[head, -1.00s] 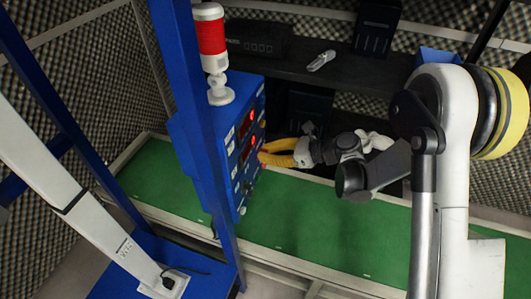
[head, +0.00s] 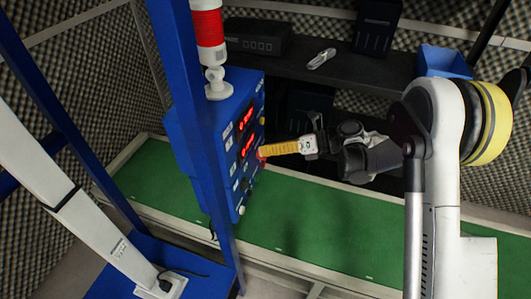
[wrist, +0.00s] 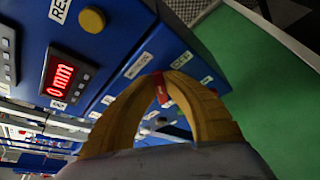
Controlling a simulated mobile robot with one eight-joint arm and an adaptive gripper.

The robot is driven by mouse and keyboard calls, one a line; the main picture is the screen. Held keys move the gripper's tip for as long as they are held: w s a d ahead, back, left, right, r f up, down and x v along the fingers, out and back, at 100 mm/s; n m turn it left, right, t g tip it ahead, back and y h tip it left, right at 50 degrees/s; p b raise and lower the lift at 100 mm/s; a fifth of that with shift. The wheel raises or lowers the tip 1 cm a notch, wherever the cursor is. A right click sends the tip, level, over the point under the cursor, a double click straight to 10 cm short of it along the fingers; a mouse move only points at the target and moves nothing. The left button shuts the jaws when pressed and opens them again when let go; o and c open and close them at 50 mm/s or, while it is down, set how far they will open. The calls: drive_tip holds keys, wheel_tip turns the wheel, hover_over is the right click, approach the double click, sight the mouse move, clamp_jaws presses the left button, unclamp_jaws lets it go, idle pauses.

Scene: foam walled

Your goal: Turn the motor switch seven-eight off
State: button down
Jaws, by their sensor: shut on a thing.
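The blue control box (head: 236,165) stands left of centre in the head view, its panel facing right with red displays. My gripper (head: 266,152), with yellow fingers, reaches to the panel from the right; the fingers appear edge-on. In the wrist view, the fingers (wrist: 160,82) close around a small red switch handle (wrist: 161,90) on the blue panel. A white label (wrist: 138,66) sits just left of the fingertips; it seems to start with "MOTOR", but the rest is unreadable. The handle's base is largely hidden by the fingers.
A yellow knob (wrist: 92,19) and a red display reading 0 mm (wrist: 62,78) are on the panel. A blue post (head: 207,150) stands before the box. The green conveyor belt (head: 320,225) runs below. A dark shelf (head: 350,70) and blue bin (head: 445,62) lie behind.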

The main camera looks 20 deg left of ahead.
drive_tip(key=m, duration=0.1)
drive_tip(key=m+g+y, duration=0.1)
drive_tip(key=m+b, duration=0.1)
drive_tip(key=m, duration=0.1)
drive_tip(key=shift+w+f+g, duration=0.15)
drive_tip(key=shift+f+g, duration=0.15)
drive_tip(key=shift+g, duration=0.1)
drive_tip(key=m+g+y, duration=0.1)
drive_tip(key=m+y, duration=0.1)
drive_tip(key=m, duration=0.2)
drive_tip(key=shift+f, duration=0.15)
drive_tip(key=shift+m, duration=0.3)
drive_tip(key=c, duration=1.5)
unclamp_jaws()
drive_tip(key=shift+o, duration=0.2)
drive_tip(key=shift+w, duration=0.1)
drive_tip(key=v, duration=1.2)
